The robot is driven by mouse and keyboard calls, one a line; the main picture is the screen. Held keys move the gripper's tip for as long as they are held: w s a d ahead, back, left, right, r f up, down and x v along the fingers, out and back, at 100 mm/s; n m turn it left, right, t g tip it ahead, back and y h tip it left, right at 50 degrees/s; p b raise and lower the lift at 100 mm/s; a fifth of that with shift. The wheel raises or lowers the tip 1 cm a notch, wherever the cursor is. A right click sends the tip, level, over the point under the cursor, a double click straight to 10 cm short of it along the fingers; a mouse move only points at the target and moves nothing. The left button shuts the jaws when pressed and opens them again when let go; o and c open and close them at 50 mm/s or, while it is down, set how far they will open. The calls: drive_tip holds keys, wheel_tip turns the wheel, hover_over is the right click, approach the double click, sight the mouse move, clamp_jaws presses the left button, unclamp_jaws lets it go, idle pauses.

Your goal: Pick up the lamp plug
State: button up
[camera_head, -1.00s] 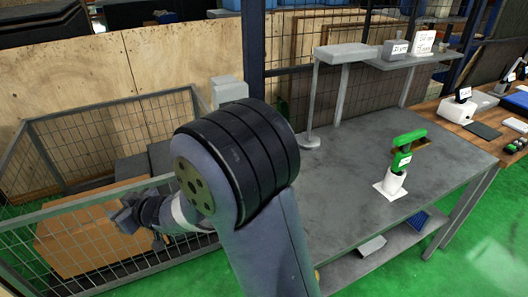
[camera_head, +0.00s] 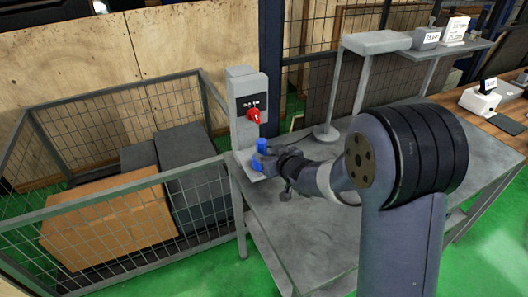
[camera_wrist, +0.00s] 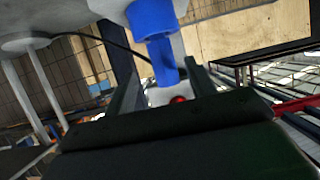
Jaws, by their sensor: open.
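The blue plug (camera_head: 261,145), which I take for the lamp plug, is at the table's left end, just in front of a grey switch box (camera_head: 247,88). In the wrist view, the blue plug (camera_wrist: 155,38) shows at the upper middle with a dark cable beside it. My gripper (camera_head: 265,160) is beside the plug at the table's left end. In the wrist view my gripper (camera_wrist: 162,82) is open, with the plug between or just beyond its fingers. Contact cannot be told. The plug's far side is hidden.
The box carries a red knob (camera_head: 254,116). A wire-mesh cage (camera_head: 100,205) with cardboard and dark boxes is at left. My arm covers much of the table.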

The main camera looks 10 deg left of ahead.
sight(264, 152)
drive_tip(key=shift+s+f+p+x, duration=0.15)
drive_tip(key=shift+p+x, duration=0.3)
drive_tip(key=shift+x, duration=1)
drive_tip(key=shift+s+f+p+x, duration=0.1)
drive_tip(key=shift+p+x, duration=0.3)
drive_tip(key=shift+x, duration=1.05)
drive_tip(key=shift+a, duration=0.15)
drive_tip(key=c, duration=1.1)
drive_tip(key=shift+r, duration=0.15)
